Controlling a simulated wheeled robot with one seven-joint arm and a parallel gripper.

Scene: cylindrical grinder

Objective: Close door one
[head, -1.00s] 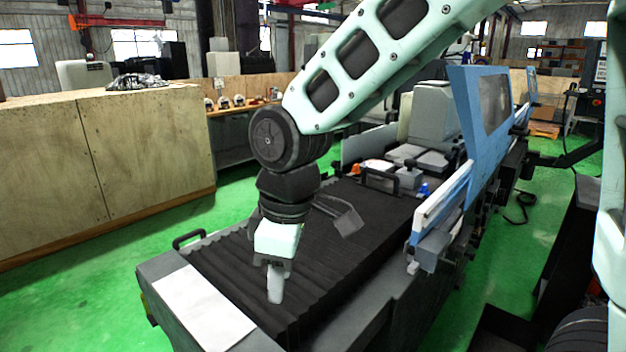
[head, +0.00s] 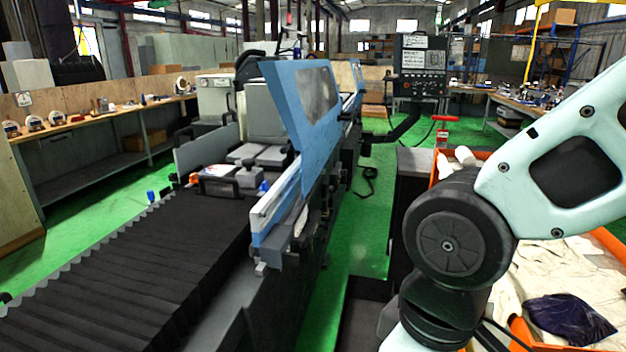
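The cylindrical grinder stands left of centre, with a black bellows cover (head: 130,265) over its bed. A blue sliding door (head: 302,115) with a window stands on the grinder's near side, above a pale rail. A second blue panel (head: 356,75) shows farther along the same side. I cannot tell from a label which is door one. My arm (head: 450,245) comes in from the right. My gripper is below the frame, so its fingers are hidden.
A control panel (head: 421,68) on an arm stands beyond the grinder. An orange-rimmed bin (head: 610,243) with white cloth is at the right, behind my arm. Workbenches line the left and far right.

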